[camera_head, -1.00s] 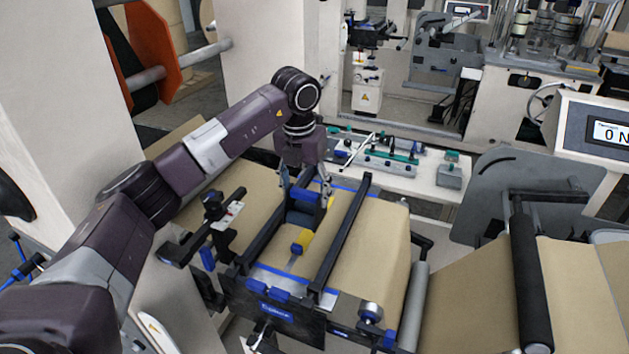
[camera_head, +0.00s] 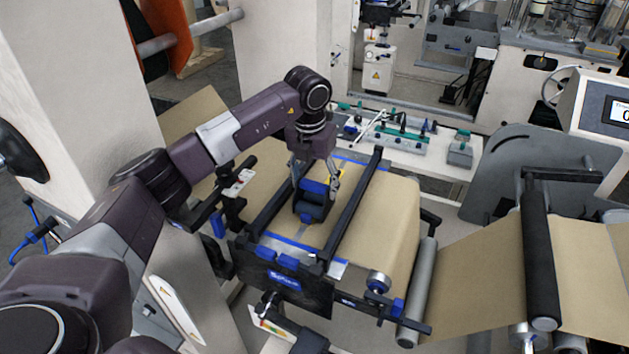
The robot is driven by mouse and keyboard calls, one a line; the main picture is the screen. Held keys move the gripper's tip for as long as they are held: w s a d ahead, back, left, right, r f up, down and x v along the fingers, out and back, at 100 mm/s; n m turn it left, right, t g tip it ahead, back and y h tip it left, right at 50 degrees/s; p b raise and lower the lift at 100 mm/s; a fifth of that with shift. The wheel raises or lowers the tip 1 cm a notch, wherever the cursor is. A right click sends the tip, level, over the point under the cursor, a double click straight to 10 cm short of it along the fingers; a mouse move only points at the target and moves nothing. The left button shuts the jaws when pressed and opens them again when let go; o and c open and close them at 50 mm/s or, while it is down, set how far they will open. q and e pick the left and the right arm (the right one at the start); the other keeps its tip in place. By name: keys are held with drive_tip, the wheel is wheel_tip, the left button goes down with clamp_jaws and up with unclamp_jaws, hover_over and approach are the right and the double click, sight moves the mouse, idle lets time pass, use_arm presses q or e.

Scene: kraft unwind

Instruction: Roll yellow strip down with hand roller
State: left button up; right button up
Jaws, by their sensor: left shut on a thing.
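My left gripper (camera_head: 316,182) reaches down over the splice table between two dark bars. It is shut on the hand roller (camera_head: 312,207), which has a blue top and a dark body. The roller stands on the brown kraft web (camera_head: 368,225). A small part of the yellow strip (camera_head: 341,174) shows beside the gripper on the far side. The roller and gripper hide the rest, so I cannot tell how flat it lies. I do not see my right gripper.
The dark right bar (camera_head: 353,212) and left bar (camera_head: 266,208) flank the roller closely. A blue-edged front panel (camera_head: 287,288) stands at the near side. A grey guide roller (camera_head: 418,295) lies to the right. A white bench (camera_head: 425,162) with small tools is behind.

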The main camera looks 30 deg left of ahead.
drive_tip(key=shift+s, duration=0.7)
drive_tip(key=shift+w, duration=0.1)
use_arm(q)
drive_tip(key=shift+f, duration=0.1)
use_arm(e)
drive_tip(key=shift+w+d+f, duration=0.1)
drive_tip(key=shift+w+f, duration=0.05)
drive_tip(key=shift+w, duration=0.25)
use_arm(q)
drive_tip(key=shift+f, duration=0.15)
use_arm(e)
drive_tip(key=shift+f, duration=0.1)
